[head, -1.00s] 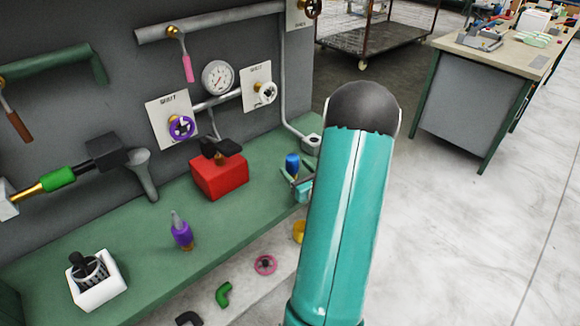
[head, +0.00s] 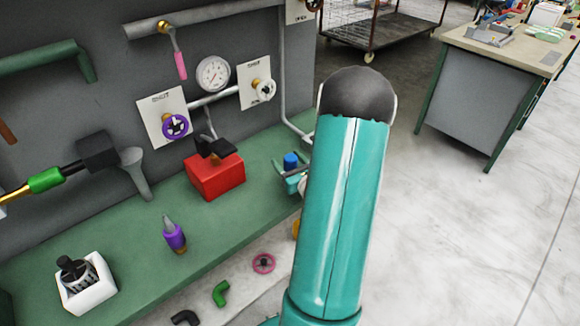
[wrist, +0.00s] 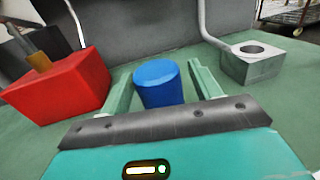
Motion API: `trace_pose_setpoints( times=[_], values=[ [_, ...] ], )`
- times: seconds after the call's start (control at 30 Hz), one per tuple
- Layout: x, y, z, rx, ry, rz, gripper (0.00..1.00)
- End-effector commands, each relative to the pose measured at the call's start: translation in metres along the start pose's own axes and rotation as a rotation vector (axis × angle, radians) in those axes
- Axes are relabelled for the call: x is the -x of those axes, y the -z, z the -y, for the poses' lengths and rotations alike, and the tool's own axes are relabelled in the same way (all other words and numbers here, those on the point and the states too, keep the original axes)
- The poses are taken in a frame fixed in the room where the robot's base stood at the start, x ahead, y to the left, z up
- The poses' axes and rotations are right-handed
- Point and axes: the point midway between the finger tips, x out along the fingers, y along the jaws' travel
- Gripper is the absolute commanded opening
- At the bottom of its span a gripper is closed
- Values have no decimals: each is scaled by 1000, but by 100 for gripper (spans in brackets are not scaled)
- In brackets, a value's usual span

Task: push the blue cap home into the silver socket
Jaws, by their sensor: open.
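The blue cap (wrist: 158,83) stands upright on the green bench in the wrist view. It also shows in the head view (head: 290,160), partly covered by my gripper. My gripper (wrist: 160,72) is open, with one teal finger on each side of the cap. A gap shows between the cap and each finger. In the head view my gripper (head: 291,172) is small and partly behind my arm. The silver socket (wrist: 264,68) is a grey block with a round dark hole in its top. It sits on the bench to the right of the cap, beyond my right finger.
A red block (wrist: 62,88) with a dark top part stands left of my gripper. A grey pipe (wrist: 203,22) comes down the back panel to the socket. A purple bottle-like object (head: 174,237) and white box (head: 88,295) stand farther left on the bench.

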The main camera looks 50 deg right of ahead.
Motion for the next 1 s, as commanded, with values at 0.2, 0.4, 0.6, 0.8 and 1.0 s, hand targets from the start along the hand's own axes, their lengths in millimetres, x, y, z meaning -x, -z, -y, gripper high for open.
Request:
trace_pose_setpoints(
  times=[0.2,0.4,0.6,0.8,1.0],
  values=[
    [1,0,-4,-1,5,-1,63],
    [3,0,-5,-1,7,0,61],
    [4,0,-5,-1,6,0,22],
    [3,0,-5,0,5,1,8],
    [2,-2,-4,1,5,1,8]
  ],
)
